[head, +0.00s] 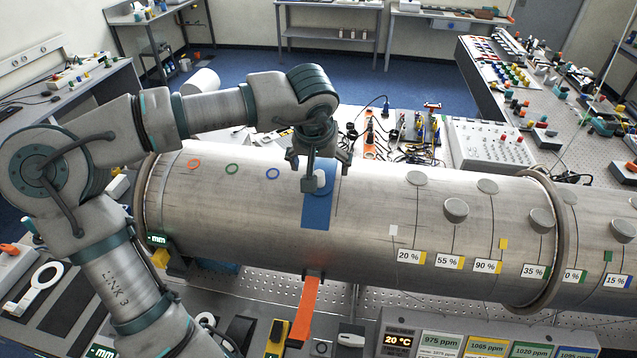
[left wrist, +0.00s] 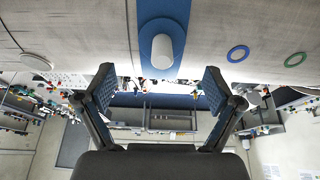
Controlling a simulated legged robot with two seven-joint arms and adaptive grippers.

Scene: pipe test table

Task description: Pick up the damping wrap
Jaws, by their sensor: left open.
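A blue strip (head: 316,209), which looks like the damping wrap, lies over the top and near side of the large metal pipe (head: 380,210). A white rounded knob (left wrist: 162,50) stands on a blue round patch on this strip (left wrist: 164,10). My left gripper (head: 318,168) is over the pipe at the strip and partly hides the knob in the head view. In the left wrist view its two fingers (left wrist: 160,88) are wide apart with nothing between them, and the knob is beyond the tips, roughly centred. My right gripper is not in view.
Red, green and blue rings (head: 273,174) mark the pipe left of the strip. Grey discs (head: 456,210) and percent labels are to the right. Cables and tools (head: 405,135) crowd the bench behind.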

